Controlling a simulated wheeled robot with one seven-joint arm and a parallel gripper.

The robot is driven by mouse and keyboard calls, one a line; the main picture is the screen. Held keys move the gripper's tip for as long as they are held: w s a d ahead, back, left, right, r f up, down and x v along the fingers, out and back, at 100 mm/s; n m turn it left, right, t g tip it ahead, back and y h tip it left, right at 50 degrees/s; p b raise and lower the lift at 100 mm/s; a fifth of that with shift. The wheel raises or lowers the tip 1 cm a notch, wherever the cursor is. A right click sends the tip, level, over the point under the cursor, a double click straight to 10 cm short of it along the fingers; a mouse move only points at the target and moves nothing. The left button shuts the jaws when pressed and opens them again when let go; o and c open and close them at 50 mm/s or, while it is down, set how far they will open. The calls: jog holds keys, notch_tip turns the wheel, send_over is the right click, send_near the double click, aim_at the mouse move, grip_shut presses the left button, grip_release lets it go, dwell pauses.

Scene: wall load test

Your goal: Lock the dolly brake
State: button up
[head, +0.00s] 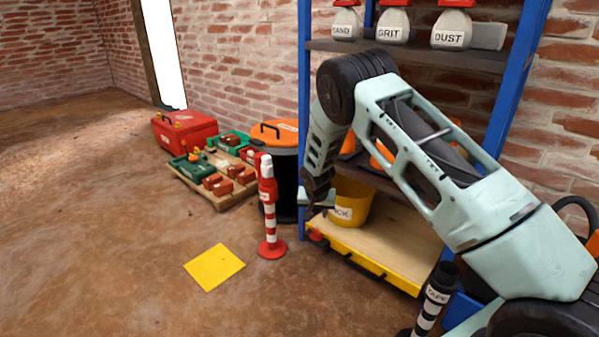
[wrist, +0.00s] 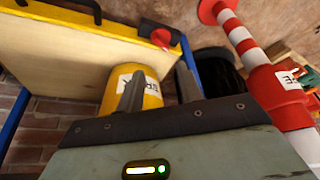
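A wooden platform with a yellow front edge and black handles (head: 385,248) lies low under the blue rack; it looks like the dolly. A small red part (head: 317,236), perhaps the brake, sits at its left front corner. In the wrist view the platform (wrist: 75,45) fills the upper left, and the red part (wrist: 161,38) shows at its corner beside a black piece. My gripper (head: 318,203) hangs above that corner, in front of a yellow bucket (head: 350,200). In the wrist view my gripper (wrist: 160,72) has its fingers apart with nothing between them.
A red-and-white post (head: 268,210) stands close left of my gripper. Behind it are a black bin with an orange lid (head: 280,133) and a pallet of boxes (head: 208,195). A TAPE post (head: 435,298) stands at lower right. The floor around the yellow square (head: 214,267) is clear.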

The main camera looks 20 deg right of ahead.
jog(key=s+a+r+m+g+p, duration=0.1)
jog(key=a+r+m+p, duration=0.1)
jog(key=r, duration=0.5)
jog(key=s+a+r+m+g+p, duration=0.1)
jog(key=a+r+m+p, duration=0.1)
jog(key=a+r, duration=0.3)
jog(key=shift+r+m+p, duration=0.3)
jog(key=shift+r+p, duration=0.05)
jog(key=shift+r, duration=1)
